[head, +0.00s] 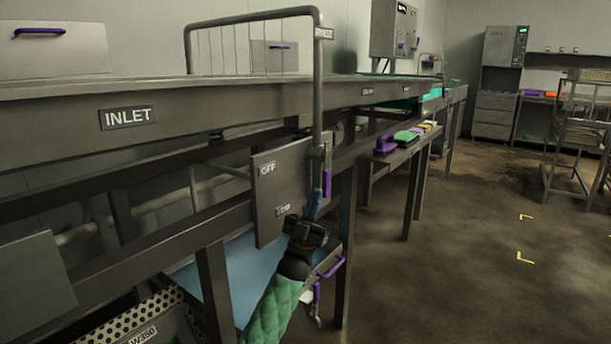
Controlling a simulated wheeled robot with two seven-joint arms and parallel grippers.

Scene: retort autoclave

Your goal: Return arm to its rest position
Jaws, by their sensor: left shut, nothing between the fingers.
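My left arm (272,305), in a green quilted sleeve, comes up from the bottom of the head view. My left gripper (311,207) is shut and empty. It is in front of the lower right part of a grey panel (274,190) marked OFF near its top, with a second small label lower down. A purple handle (327,183) is just above and to the right of the gripper. I cannot tell whether the fingers touch the panel or the handle. My right gripper is not in view.
A long metal table (200,118) labelled INLET runs along the left, with a tall bent metal bar (317,90) rising from it. A perforated bin (130,325) sits at the lower left. A metal rack (575,130) stands at the far right.

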